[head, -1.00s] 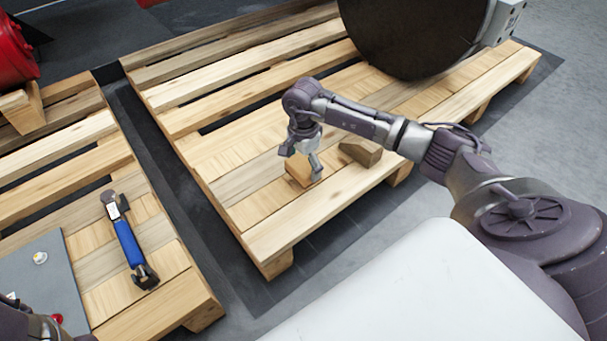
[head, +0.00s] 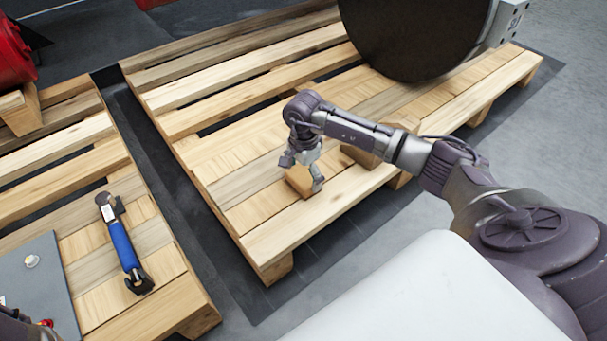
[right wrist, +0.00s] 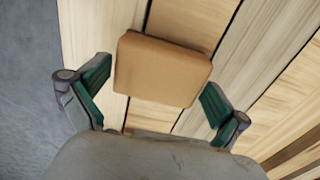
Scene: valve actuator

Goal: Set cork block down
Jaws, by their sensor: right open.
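The cork block (head: 298,181) is a small tan block lying on the slats of the middle pallet (head: 262,207), near its front edge. In the right wrist view the block (right wrist: 163,68) shows its flat top, with pallet boards around it. My right gripper (head: 303,172) is low over the block. In the right wrist view its green-padded fingers (right wrist: 152,95) are spread wide, with gaps between them and the block's sides. The fingers partly cover the block in the head view. Only a bit of my left arm shows at the lower left corner.
A brown wedge-shaped block (head: 360,157) lies right of the gripper, partly behind my arm. A large dark disc (head: 415,38) stands at the back of the pallet. A blue-handled tool (head: 124,245) and a grey panel (head: 38,272) lie on the left pallet.

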